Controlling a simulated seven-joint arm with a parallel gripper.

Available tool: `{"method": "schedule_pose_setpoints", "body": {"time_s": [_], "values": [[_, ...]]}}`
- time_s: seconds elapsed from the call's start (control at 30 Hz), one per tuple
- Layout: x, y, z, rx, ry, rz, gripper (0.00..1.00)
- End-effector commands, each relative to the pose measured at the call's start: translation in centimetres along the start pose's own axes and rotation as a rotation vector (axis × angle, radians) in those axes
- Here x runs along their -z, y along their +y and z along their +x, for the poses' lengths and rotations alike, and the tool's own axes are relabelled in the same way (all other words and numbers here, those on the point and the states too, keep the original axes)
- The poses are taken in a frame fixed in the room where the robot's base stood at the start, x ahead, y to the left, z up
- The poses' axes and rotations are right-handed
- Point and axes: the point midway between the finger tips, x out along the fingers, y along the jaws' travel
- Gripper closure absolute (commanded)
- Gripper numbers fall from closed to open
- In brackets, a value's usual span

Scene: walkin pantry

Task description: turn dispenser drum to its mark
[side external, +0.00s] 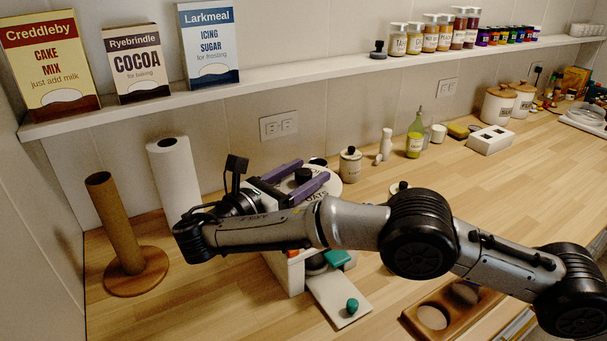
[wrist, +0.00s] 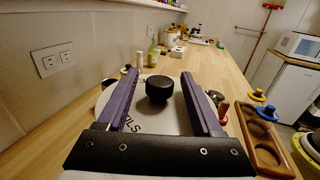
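The dispenser drum is a white disc (side external: 333,187) with dark lettering, partly legible as "OATS", and a black knob (side external: 302,175) on its face. In the wrist view the drum (wrist: 135,112) lies behind my fingers, with the black knob (wrist: 158,90) near its middle. My gripper (side external: 312,169) has two purple fingers, spread wide. In the wrist view my gripper (wrist: 162,74) has one finger on each side of the knob, with gaps showing, so it is open and holds nothing. My arm hides much of the dispenser body (side external: 292,276). I cannot make out the mark.
A paper roll (side external: 175,175) and a cardboard tube on a wooden base (side external: 137,284) stand left of the dispenser. A shelf (side external: 300,68) with boxes and jars runs above. A wooden holder (side external: 421,318) is at the front.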

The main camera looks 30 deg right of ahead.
Motion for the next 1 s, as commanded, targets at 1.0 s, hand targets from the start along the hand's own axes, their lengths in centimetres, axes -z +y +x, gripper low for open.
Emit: {"method": "schedule_pose_setpoints", "body": {"time_s": [1.0], "values": [[0.02,-0.1,-0.01,-0.229,0.002,-0.003,0.31]]}}
